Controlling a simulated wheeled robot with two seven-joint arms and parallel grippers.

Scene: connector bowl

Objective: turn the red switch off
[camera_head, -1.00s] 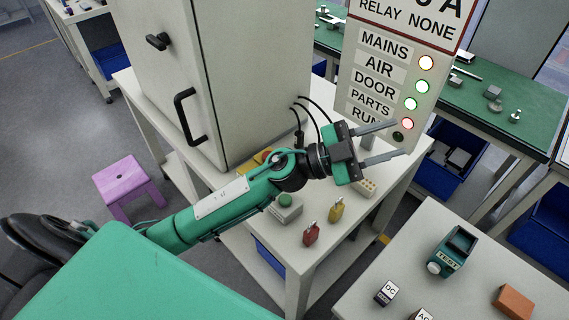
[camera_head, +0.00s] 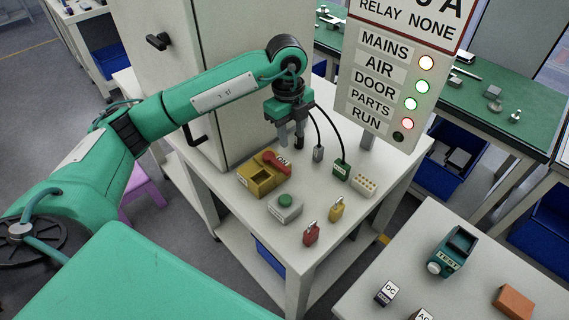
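The red switch (camera_head: 274,162) is a red rotary handle on a yellow box (camera_head: 259,181) on the white table, with "ON" lettering beside the handle. My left gripper (camera_head: 291,144) points down just above and behind the switch, slightly to its right. Its two fingers are apart and appear empty; they look clear of the handle, though the exact gap is hard to judge. My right gripper is not in view.
A grey box with a green button (camera_head: 285,207), a red padlock (camera_head: 311,234) and a yellow padlock (camera_head: 337,208) stand in front. Black cables with a grey plug (camera_head: 318,153) and a green plug (camera_head: 341,169) lie right. A tall cabinet (camera_head: 185,90) stands left behind.

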